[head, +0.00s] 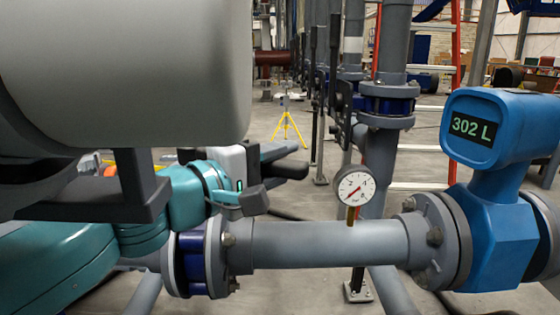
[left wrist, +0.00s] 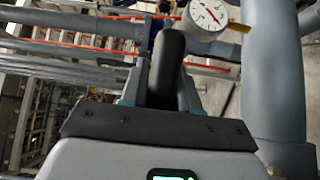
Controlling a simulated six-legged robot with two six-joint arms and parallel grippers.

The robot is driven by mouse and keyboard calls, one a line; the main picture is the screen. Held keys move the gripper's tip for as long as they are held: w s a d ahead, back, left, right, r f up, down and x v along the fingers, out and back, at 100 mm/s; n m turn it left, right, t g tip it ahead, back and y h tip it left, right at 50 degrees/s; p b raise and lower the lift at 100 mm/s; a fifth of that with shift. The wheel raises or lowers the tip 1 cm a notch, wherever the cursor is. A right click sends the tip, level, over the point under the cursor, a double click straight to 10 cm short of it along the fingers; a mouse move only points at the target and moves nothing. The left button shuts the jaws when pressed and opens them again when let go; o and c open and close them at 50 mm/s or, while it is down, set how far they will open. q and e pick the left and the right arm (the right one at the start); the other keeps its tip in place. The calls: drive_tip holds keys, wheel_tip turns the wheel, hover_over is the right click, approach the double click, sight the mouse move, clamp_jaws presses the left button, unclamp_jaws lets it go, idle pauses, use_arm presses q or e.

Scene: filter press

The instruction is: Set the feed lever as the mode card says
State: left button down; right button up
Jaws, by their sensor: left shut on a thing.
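My left gripper (head: 268,164) reaches in from the left, above a blue-bodied valve (head: 191,262) in the grey pipe. It is shut on a dark lever handle (head: 288,169), whose rounded end sticks out to the right past the fingers. The handle lies roughly level, about along the pipe. In the left wrist view the dark handle (left wrist: 167,62) stands between the fingers of the left gripper (left wrist: 165,92). The lever's joint with the valve is hidden behind the gripper. No mode card can be made out. My right gripper is not in view.
A round gauge (head: 354,188) stands on the pipe (head: 320,244) right of the gripper; it also shows in the left wrist view (left wrist: 207,13). A blue meter (head: 490,145) reading 302 L is at the right. Upright pipes with dark levers (head: 338,95) stand behind.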

use_arm(q)
drive_tip(key=w+n+t+y+p, duration=0.3)
drive_tip(key=w+n+t+y, duration=0.2)
drive_tip(key=w+y, duration=0.2)
drive_tip(key=shift+d+r+n+y, duration=0.2)
drive_tip(key=shift+r+n+y, duration=0.1)
drive_tip(key=shift+n, duration=0.1)
drive_tip(key=shift+w, duration=0.1)
drive_tip(key=c, duration=1.2)
unclamp_jaws()
drive_tip(key=shift+o, duration=1.4)
drive_tip(key=shift+w+f, duration=0.2)
drive_tip(key=shift+w, duration=0.1)
drive_tip(key=shift+s, duration=0.1)
drive_tip(key=shift+d, duration=0.1)
